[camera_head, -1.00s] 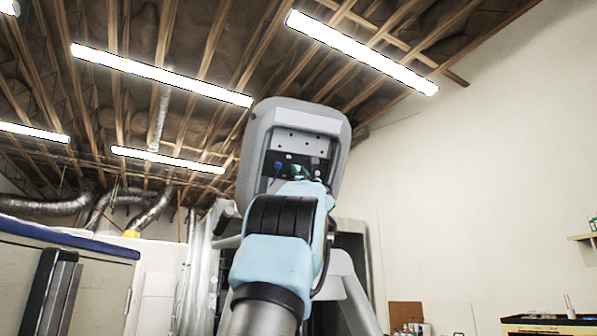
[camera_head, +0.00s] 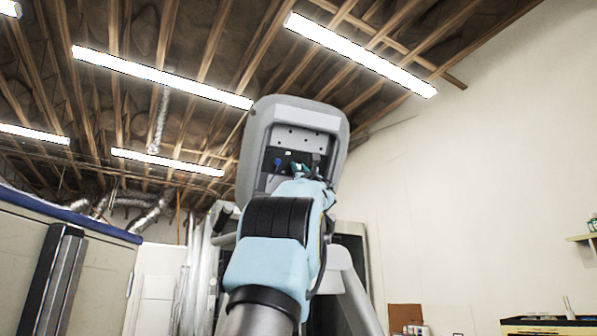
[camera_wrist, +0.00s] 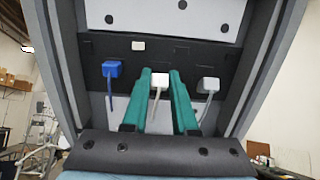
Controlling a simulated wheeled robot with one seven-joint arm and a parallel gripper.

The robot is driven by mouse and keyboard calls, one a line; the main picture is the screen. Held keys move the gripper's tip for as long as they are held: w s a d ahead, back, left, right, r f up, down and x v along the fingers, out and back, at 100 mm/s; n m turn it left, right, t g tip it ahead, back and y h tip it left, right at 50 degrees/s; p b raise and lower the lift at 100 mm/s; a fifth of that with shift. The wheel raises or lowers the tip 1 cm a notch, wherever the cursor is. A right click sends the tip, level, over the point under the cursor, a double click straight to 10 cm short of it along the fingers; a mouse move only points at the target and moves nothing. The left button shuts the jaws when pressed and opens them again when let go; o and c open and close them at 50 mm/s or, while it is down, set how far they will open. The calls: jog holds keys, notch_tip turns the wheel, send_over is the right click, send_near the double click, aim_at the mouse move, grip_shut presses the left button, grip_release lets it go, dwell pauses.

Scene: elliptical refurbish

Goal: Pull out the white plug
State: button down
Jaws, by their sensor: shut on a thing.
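The white plug (camera_wrist: 159,80) with its pale cable sits at the dark socket strip (camera_wrist: 185,52) of the grey machine. My gripper (camera_wrist: 160,76) has its two green fingers on either side of this plug and is shut on it. Whether the plug is fully seated cannot be told. In the head view my gripper (camera_head: 300,172) reaches up to the recessed panel of the machine (camera_head: 340,130), and my arm hides much of the panel's lower part.
A blue plug (camera_wrist: 112,69) with a cable sits left of my fingers. A pale grey plug (camera_wrist: 208,84) with a cable sits close on the right. A small white block (camera_wrist: 138,45) is above. The panel's side walls enclose the recess.

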jog(key=shift+f, duration=0.1)
jog(key=c, duration=0.7)
grip_release()
jog(key=shift+s, duration=0.1)
jog(key=b+v, duration=0.8)
jog(key=v, duration=0.2)
jog(key=shift+s+d+f, duration=0.15)
jog(key=shift+s+f, duration=0.05)
jog(key=shift+s, duration=0.1)
